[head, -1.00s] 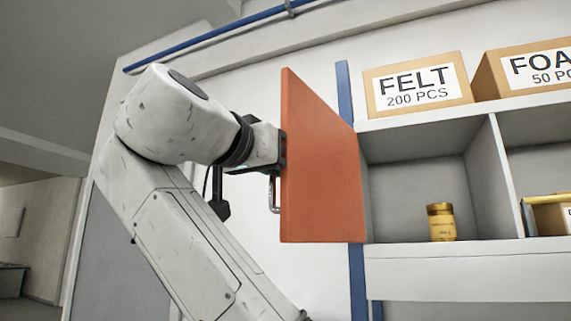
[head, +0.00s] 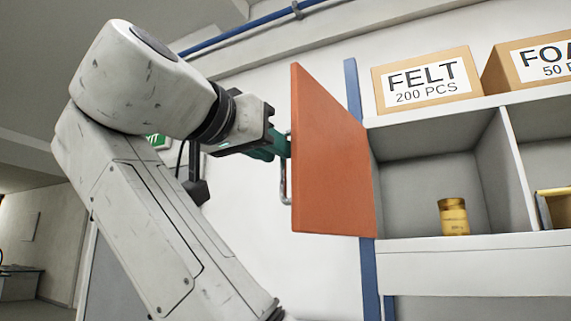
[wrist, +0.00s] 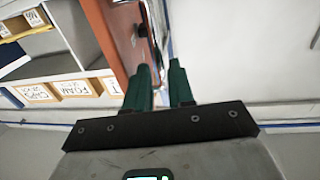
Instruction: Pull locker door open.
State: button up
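The orange locker door (head: 330,160) stands swung wide open in the head view, sticking out from the shelf front. Its silver bar handle (head: 284,180) is on the face towards my arm. My gripper (head: 284,146) is beside that face near the top of the handle, its green fingers pointing at the door. Whether a fingertip touches the handle cannot be told.
The open compartment (head: 420,185) holds a yellow jar (head: 453,217). Boxes marked FELT (head: 422,82) and FOAM (head: 530,72) stand on top of the shelf. A blue upright (head: 352,90) runs behind the door. Bare wall lies below and left of the door.

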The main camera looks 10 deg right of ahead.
jog(key=b+v, duration=0.1)
jog(key=v, duration=0.4)
jog(key=shift+s, duration=0.1)
dwell(0.4)
